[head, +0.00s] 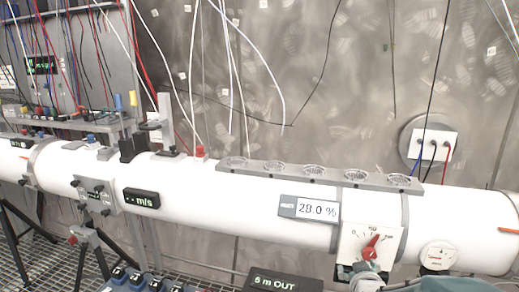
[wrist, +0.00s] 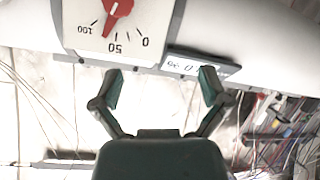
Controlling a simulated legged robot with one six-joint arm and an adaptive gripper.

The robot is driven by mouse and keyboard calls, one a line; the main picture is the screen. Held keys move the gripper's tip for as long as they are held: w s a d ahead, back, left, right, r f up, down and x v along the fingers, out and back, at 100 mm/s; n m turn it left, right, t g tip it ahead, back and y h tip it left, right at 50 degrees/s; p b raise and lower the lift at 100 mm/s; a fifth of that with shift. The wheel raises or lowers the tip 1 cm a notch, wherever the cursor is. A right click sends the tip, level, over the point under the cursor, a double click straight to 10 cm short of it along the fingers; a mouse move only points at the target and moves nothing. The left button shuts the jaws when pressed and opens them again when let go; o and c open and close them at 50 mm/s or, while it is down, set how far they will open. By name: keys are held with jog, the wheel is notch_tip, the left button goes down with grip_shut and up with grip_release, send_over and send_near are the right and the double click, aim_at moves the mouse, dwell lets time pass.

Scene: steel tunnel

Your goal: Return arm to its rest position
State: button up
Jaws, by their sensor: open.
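My gripper (wrist: 160,88) is open and empty in the wrist view, its two fingers spread apart just below a white dial panel (wrist: 135,30) with a red knob (wrist: 117,8). The panel's scale shows 0, 50 and 100. In the head view, part of my gripper (head: 367,275) shows at the bottom edge, below the dial panel (head: 352,250) and its red knob (head: 371,246). Whether the gripper touches the panel cannot be told. The rest of my arm is mostly out of the head view.
A long white pipe (head: 230,205) crosses the view, with a 28.0 % display (head: 317,210), an m/s display (head: 141,198) and a round gauge (head: 437,256). Wires hang before the steel wall (head: 320,80). A "5 m OUT" box (head: 275,281) stands below.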

jog(key=s+a+r+g+y, duration=0.1)
jog(key=s+a+r+g, duration=0.2)
jog(key=s, duration=0.9)
jog(key=s+a+r+m+g+y, duration=0.1)
jog(key=s+a+r+g, duration=0.2)
jog(key=s, duration=0.9)
jog(key=a+g, duration=0.2)
jog(key=a, duration=0.1)
jog(key=shift+r+y, duration=0.3)
jog(key=shift+r, duration=0.05)
dwell(1.9)
